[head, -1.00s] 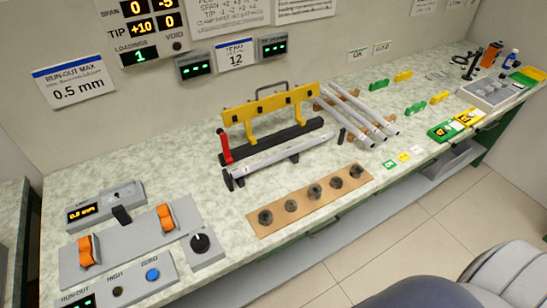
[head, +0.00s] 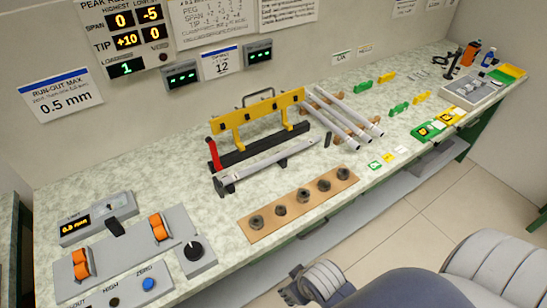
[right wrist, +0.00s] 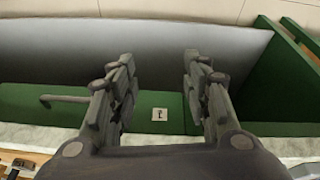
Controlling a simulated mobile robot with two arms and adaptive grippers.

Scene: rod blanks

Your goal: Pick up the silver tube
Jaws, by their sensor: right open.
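Several silver tubes are in the head view. Three lie side by side, slanted, on a brown rack at the back middle; one of these is the front-left tube (head: 334,125). My right gripper (head: 291,288) is low in the head view, off the bench's front edge and well apart from all the tubes. In the right wrist view its two fingers (right wrist: 158,75) are spread with nothing between them. My left gripper is not in view.
A brown strip (head: 262,229) with several dark round pieces lies along the bench front. Grey control boxes (head: 190,258) stand at the left. Small green and yellow parts and a grey tray (head: 475,95) are at the right.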

